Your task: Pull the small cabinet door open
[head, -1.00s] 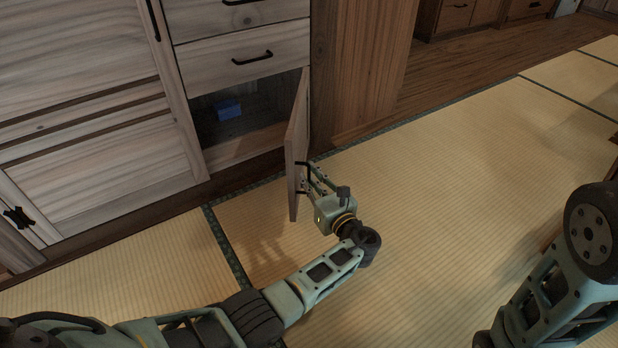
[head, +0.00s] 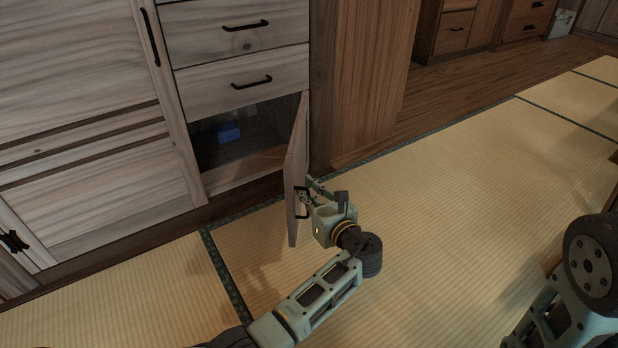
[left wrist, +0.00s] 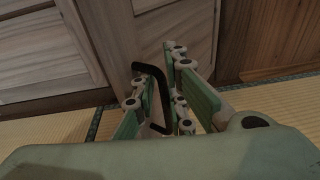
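The small cabinet door (head: 296,165) is a pale wood panel below two drawers. It stands swung well out from the cabinet, nearly edge-on in the head view. Its black bar handle (head: 303,200) is on the outer face, to the right. My left gripper (head: 312,193) is at this handle. In the left wrist view, the handle (left wrist: 152,92) runs between the spread fingers (left wrist: 165,102), with a gap beside it, so the gripper looks open around it. The door face (left wrist: 185,30) is just ahead. My right gripper is out of view.
The open compartment (head: 245,140) is dark inside, with a small blue object (head: 229,132). A brown wood side panel (head: 360,80) stands right of the door. Tatami floor (head: 450,200) is clear to the right and in front.

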